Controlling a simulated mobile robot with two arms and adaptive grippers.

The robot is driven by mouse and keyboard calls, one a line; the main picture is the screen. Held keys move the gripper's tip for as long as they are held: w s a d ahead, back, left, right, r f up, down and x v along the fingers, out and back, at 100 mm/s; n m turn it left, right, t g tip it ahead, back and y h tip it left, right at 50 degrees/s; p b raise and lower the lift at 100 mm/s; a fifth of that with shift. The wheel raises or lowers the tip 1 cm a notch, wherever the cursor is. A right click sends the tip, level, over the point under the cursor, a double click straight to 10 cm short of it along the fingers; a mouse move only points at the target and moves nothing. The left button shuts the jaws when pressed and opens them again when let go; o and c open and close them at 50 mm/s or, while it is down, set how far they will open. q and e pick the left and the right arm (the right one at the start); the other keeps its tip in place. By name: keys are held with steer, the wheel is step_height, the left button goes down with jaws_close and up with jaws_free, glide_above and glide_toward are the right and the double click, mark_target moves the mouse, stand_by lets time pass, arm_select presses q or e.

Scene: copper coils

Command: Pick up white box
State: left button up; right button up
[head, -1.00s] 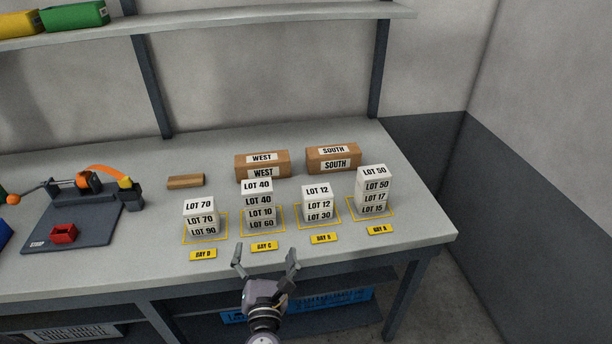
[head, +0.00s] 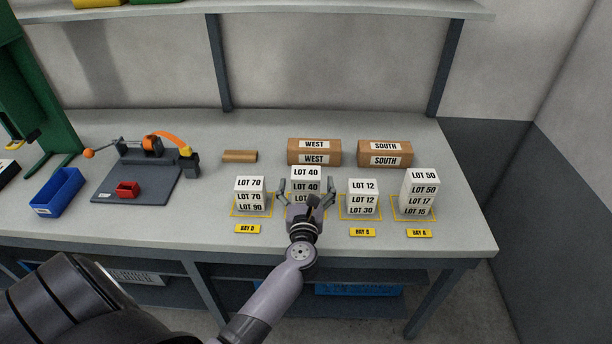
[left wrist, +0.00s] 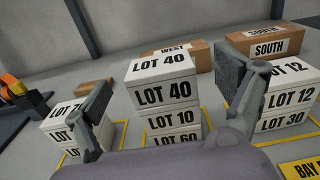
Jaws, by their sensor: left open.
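Several stacks of white lot boxes stand on the grey bench. The stack topped by the LOT 40 box (head: 306,173) is straight ahead of my left gripper (head: 300,187). In the left wrist view the LOT 40 box (left wrist: 162,80) shows between the two open fingers, on top of LOT 10 (left wrist: 173,120) and LOT 60 boxes. The fingers look apart from it. The LOT 70 stack (head: 249,195) is to the left. The LOT 12 stack (head: 362,197) and the taller LOT 50 stack (head: 420,190) are to the right. My right gripper is not in view.
Brown WEST (head: 314,152) and SOUTH (head: 385,154) boxes stand behind the stacks. A small brown block (head: 239,156), a dark fixture board (head: 137,178) and a blue bin (head: 57,192) lie left. Yellow bay labels (head: 362,232) line the front. A shelf (head: 300,12) runs above.

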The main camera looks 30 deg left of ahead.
mark_target(306, 172)
arm_select(q)
steer(key=shift+f+p+x, duration=0.1)
steer(key=shift+p+x, duration=0.2)
steer(key=shift+x, duration=1)
steer(key=shift+f+p+x, duration=0.15)
steer(key=shift+p+x, duration=0.15)
steer(key=shift+x, duration=1.05)
steer(key=shift+s+a, duration=0.1)
steer(key=shift+s, duration=0.05)
steer(key=shift+c, duration=0.4)
steer(key=shift+r, duration=0.1)
steer(key=c, duration=1.3)
